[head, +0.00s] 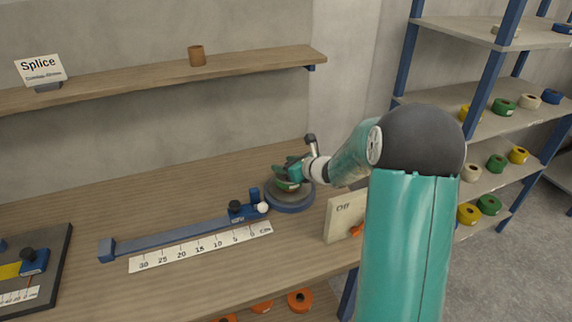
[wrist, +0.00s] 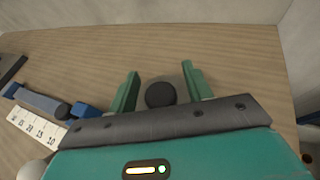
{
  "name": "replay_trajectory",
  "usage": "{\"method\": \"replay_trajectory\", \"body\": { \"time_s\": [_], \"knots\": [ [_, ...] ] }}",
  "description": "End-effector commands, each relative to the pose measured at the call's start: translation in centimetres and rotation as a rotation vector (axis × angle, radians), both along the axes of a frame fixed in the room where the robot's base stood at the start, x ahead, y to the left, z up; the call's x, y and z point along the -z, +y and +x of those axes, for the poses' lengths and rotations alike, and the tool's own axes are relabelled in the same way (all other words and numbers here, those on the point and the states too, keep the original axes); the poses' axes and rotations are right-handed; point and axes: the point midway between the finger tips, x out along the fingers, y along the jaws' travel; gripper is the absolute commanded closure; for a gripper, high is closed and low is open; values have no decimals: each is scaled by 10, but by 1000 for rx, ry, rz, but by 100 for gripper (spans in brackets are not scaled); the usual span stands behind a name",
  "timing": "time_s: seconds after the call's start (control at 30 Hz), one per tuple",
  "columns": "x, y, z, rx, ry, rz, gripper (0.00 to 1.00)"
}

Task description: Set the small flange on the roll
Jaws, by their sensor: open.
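My gripper (head: 287,173) is over a round blue-grey stand (head: 291,207) at the right end of the bench's measuring rail. In the wrist view its two green fingers (wrist: 160,92) are apart. A dark round knob (wrist: 160,95) stands between them, with gaps at both sides; it may be the top of the small flange. In the head view a yellowish-green edge, perhaps the roll (head: 288,187), shows below my fingers on the stand. My gripper hides most of the roll and flange, so I cannot tell how they sit together.
A blue rail (head: 180,235) with a white scale (head: 200,247) runs left of the stand. A cream box (head: 344,215) stands close by on the right. A shelf (head: 150,78) is above. The bench behind the rail is clear.

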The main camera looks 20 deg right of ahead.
Motion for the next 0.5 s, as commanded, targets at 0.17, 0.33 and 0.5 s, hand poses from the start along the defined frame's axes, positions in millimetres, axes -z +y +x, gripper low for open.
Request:
{"method": "replay_trajectory", "body": {
  "time_s": [0.17,0.33,0.5],
  "knots": [
    [-8,-6,-12,1,0,-1,50],
    [-22,-18,-41,2,-2,-2,50],
    [-36,-31,-73,2,-2,-2,50]
  ]
}}
